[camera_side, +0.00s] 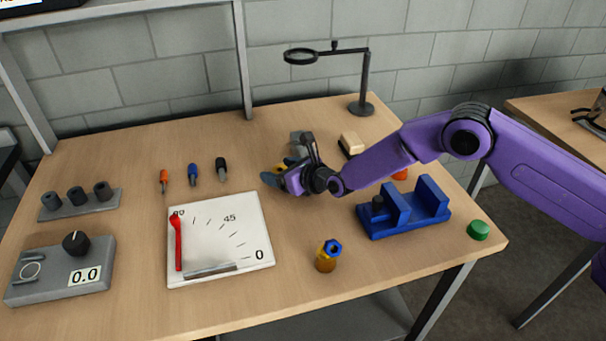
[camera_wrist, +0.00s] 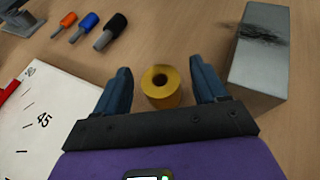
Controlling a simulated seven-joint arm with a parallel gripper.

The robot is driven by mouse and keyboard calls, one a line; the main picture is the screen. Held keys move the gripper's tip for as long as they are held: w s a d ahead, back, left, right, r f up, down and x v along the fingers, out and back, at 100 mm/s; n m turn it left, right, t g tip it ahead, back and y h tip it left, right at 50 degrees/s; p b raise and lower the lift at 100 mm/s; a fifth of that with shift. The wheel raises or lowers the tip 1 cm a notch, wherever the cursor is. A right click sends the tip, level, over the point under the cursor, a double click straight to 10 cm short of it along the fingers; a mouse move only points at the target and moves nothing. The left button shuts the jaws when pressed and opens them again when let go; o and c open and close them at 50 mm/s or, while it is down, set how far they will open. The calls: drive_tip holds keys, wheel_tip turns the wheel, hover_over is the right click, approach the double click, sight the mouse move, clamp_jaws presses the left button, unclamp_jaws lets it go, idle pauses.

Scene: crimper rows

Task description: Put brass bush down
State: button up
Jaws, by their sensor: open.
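The brass bush (camera_wrist: 161,88), a short yellow cylinder with a hole in its top, appears to stand upright on the wooden table between my two fingers in the wrist view. My gripper (camera_wrist: 160,72) is open, with one blue finger on each side of the bush and a visible gap at both sides. In the side view my gripper (camera_side: 276,178) is low over the back middle of the table. Only a bit of yellow shows there behind the fingers, and the bush's base is hidden.
A grey block (camera_wrist: 262,55) with a dark smudge stands close to the right finger. The white angle board (camera_wrist: 45,125) lies to the left. Orange, blue and black-handled tools (camera_side: 193,174) lie nearby. A blue fixture (camera_side: 405,212) and a yellow-and-blue piece (camera_side: 327,258) stand nearer the front.

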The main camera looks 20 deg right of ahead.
drive_tip(key=v, duration=1)
drive_tip(key=shift+d, duration=0.1)
drive_tip(key=s+d+r+m+h, duration=0.4)
drive_tip(key=s+d+r+m, duration=0.15)
drive_tip(key=d+m, duration=0.3)
drive_tip(key=s+d+r+m+h, duration=0.4)
drive_tip(key=d+r+m, duration=0.35)
drive_tip(key=d, duration=0.25)
drive_tip(key=s+d+f+m+g+h, duration=0.1)
drive_tip(key=s+d+m+g, duration=0.4)
drive_tip(key=s, duration=0.8)
drive_tip(key=d+m, duration=0.2)
drive_tip(key=d, duration=0.1)
drive_tip(key=shift+s+m, duration=0.15)
drive_tip(key=shift+m, duration=0.15)
drive_tip(key=s+d+m+g+y, duration=0.1)
drive_tip(key=s+m+g, duration=0.1)
drive_tip(key=s, duration=0.3)
drive_tip(key=s+d+m+g, duration=0.1)
drive_tip(key=s+g, duration=0.1)
drive_tip(key=s, duration=0.4)
drive_tip(key=s+d+m+g+y, duration=0.1)
drive_tip(key=s+m+g, duration=0.1)
drive_tip(key=s, duration=0.4)
drive_tip(key=shift+d+f+m+y, duration=0.3)
drive_tip(key=shift+d+f, duration=0.1)
drive_tip(key=shift+c, duration=1)
drive_tip(key=shift+s, duration=0.3)
drive_tip(key=shift+c, duration=0.6)
